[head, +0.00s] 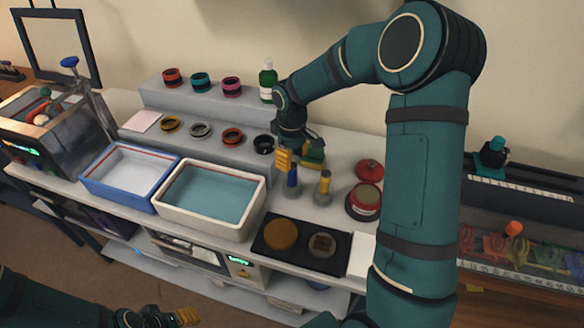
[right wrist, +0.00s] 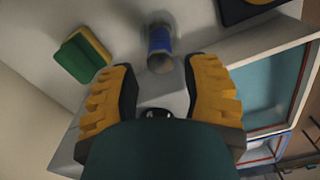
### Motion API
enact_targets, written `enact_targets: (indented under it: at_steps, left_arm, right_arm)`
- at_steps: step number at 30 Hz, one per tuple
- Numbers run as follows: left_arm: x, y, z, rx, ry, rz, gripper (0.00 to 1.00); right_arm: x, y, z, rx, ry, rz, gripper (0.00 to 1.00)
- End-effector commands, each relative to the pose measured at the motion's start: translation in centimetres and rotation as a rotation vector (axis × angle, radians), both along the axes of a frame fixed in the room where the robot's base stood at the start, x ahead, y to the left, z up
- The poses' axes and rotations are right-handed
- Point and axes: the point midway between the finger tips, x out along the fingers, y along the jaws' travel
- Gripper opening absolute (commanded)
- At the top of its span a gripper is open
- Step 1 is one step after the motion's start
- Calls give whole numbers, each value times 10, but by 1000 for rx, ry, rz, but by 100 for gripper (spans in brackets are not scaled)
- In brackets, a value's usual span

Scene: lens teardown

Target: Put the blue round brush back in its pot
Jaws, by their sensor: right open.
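The blue round brush (head: 292,178) stands roughly upright on the grey bench, below my right gripper (head: 284,160). A grey base shows around its foot; I cannot tell for sure whether this is its pot. In the right wrist view the blue brush (right wrist: 159,42) lies just beyond the open fingertips of my right gripper (right wrist: 168,78), near the middle of the gap, and nothing is between the fingers. My left gripper (head: 186,316) is at the bottom edge of the head view, far from the brush, and its opening is unclear.
A green and yellow sponge (head: 315,157) lies close behind the brush; it also shows in the right wrist view (right wrist: 82,55). A yellow brush (head: 325,183) stands to the right.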

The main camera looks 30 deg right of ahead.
Motion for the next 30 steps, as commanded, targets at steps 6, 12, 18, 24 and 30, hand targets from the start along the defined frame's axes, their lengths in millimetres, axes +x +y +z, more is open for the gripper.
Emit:
enact_targets:
  at_steps: [6,12,18,24,30]
  left_arm:
    - [0,0,7,0,1,1,51]
    - [0,0,8,0,0,1,51]
    - [0,0,8,0,-1,1,51]
    - [0,0,8,0,-1,1,51]
    - [0,0,8,0,-1,1,51]
  right_arm:
    - [1,0,35,-1,-3,0,47]
    - [0,1,44,1,0,0,47]
    - [0,1,44,1,0,0,47]
    - [0,1,44,0,0,0,47]
    - [0,1,44,0,0,0,47]
